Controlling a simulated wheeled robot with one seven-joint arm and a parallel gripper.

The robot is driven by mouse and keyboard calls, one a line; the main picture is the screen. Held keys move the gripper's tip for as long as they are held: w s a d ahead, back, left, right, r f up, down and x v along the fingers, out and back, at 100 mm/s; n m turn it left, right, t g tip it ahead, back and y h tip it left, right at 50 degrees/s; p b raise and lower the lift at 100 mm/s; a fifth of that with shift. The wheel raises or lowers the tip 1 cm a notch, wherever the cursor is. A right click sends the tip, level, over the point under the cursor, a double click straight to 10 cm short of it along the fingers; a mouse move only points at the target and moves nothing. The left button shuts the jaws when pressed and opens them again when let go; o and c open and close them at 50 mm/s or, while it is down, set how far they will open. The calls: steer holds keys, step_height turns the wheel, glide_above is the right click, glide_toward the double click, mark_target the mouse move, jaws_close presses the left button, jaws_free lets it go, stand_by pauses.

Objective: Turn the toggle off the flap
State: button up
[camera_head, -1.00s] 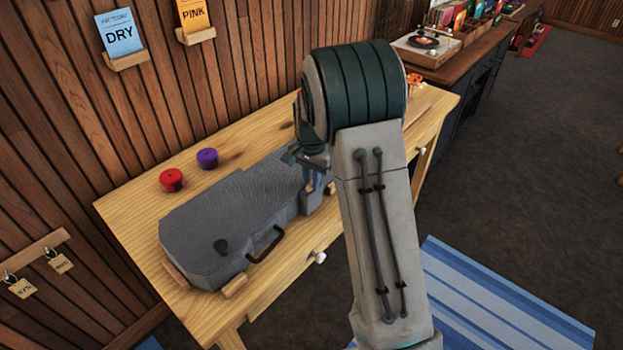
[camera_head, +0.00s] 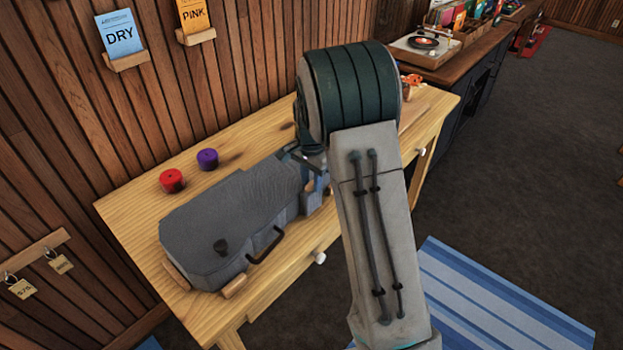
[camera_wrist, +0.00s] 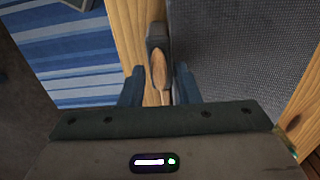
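A grey instrument case (camera_head: 235,210) lies on the wooden bench, with a dark handle on its front side and a dark knob on top. A wooden toggle (camera_wrist: 160,69) shows in the wrist view at the case's edge, lying lengthwise over a dark flap (camera_wrist: 157,36). My gripper (camera_wrist: 159,83) is over this end of the case, its two blue fingers open, one on each side of the toggle's near end. Gaps seem to show beside the toggle; contact is hard to judge. In the head view my arm hides much of this spot.
Wooden blocks flank the case's left end. The wall with card holders rises behind. A blue striped rug (camera_head: 500,305) lies on the floor at right.

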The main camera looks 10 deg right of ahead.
mark_target(311, 183)
steer(key=shift+o, duration=0.2)
step_height(311, 183, up, 14)
steer(key=shift+b, duration=0.35)
steer(key=shift+f, duration=0.1)
stand_by(0.3)
steer(key=s+f+n+t, duration=0.1)
steer(key=s+n+t, duration=0.2)
steer(key=s+n, duration=0.8)
steer(key=s, duration=1.7)
steer(key=shift+d, duration=0.15)
steer(key=shift+c, duration=0.2)
